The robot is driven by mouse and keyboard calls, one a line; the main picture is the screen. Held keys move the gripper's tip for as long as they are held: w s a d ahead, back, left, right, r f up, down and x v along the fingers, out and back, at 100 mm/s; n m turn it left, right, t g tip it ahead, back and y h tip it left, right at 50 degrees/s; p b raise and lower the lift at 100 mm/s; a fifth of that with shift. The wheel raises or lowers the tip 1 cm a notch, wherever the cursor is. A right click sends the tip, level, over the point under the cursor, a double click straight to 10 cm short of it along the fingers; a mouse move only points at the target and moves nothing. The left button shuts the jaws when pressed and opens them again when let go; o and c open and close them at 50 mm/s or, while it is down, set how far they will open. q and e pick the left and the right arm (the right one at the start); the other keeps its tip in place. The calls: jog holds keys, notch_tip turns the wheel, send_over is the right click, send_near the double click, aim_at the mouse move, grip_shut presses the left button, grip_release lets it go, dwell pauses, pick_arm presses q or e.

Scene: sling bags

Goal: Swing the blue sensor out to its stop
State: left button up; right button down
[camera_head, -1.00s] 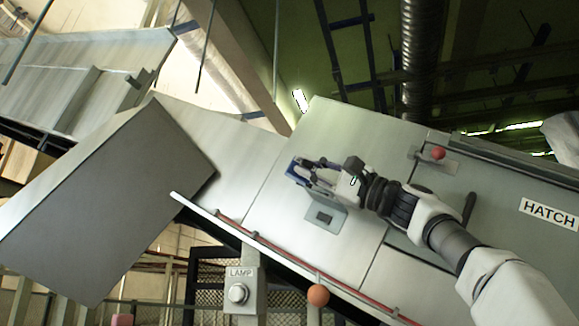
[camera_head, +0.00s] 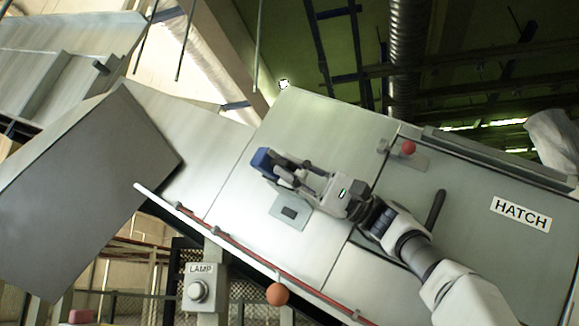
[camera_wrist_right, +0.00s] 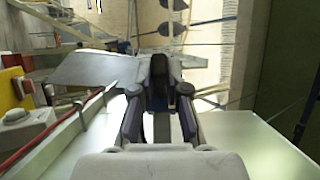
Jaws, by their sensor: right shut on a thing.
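The blue sensor (camera_head: 262,160) is a small dark blue block in front of the sloping grey machine panel, above a grey bracket plate (camera_head: 290,211). My right gripper (camera_head: 276,169) reaches in from the lower right and is shut on the sensor. The sensor's blue end sticks out past the fingertips to the upper left. In the right wrist view the fingers of my right gripper (camera_wrist_right: 168,78) stand close together and the sensor is hard to make out between them. My left gripper is not in view.
The hatch (camera_head: 470,205) with a dark handle and a red knob (camera_head: 408,147) lies to the right. A red rail (camera_head: 250,250) runs along the panel's lower edge. A lamp box (camera_head: 198,290) and an orange ball (camera_head: 277,294) are below. The panel's upper middle is clear.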

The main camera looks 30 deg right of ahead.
jog(key=shift+r, duration=0.1)
jog(key=c, duration=1.2)
grip_release()
jog(key=shift+d, duration=0.1)
jog(key=shift+o, duration=0.2)
jog(key=shift+w+d, duration=0.1)
jog(key=shift+w, duration=0.05)
